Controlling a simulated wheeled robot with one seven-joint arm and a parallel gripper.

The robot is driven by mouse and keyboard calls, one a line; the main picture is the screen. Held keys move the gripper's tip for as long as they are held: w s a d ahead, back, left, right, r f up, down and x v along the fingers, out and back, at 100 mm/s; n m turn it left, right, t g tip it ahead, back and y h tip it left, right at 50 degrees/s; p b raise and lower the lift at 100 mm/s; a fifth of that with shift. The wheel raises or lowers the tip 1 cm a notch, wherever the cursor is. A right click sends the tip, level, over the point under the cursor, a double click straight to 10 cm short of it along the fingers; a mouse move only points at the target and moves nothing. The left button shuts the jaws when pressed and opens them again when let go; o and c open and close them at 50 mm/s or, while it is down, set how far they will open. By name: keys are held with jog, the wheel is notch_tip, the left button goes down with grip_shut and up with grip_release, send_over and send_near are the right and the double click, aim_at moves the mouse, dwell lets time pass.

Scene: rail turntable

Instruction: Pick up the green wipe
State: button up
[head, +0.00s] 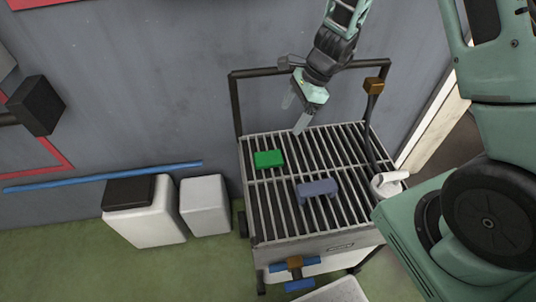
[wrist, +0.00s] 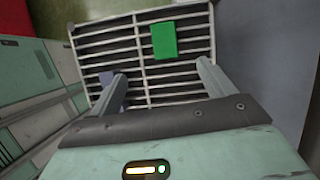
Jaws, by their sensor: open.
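The green wipe (head: 268,158) is a small bright green block lying flat on the slatted metal top of a cart (head: 255,225), near its left edge. It also shows in the wrist view (wrist: 164,40), beyond the fingertips and between their lines. My gripper (head: 296,116) is above the back part of the cart top, behind the wipe and to its right, apart from it. In the wrist view my gripper (wrist: 162,80) has its two fingers spread wide with nothing between them. The wipe is fully visible.
A blue-grey bracket-like block (head: 318,188) lies on the slats, right of the wipe and nearer the front. A dark rail (head: 236,105) rises at the cart's back. A dark upright handle (head: 371,125) stands at the right. White bins (head: 205,205) stand left of the cart.

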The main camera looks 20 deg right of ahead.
jog(key=f+m, duration=0.1)
jog(key=f, duration=0.1)
send_near(269, 157)
jog(key=shift+x, duration=1.1)
jog(key=shift+p+x, duration=0.65)
jog(key=shift+x, duration=2.3)
jog(key=c, duration=1.1)
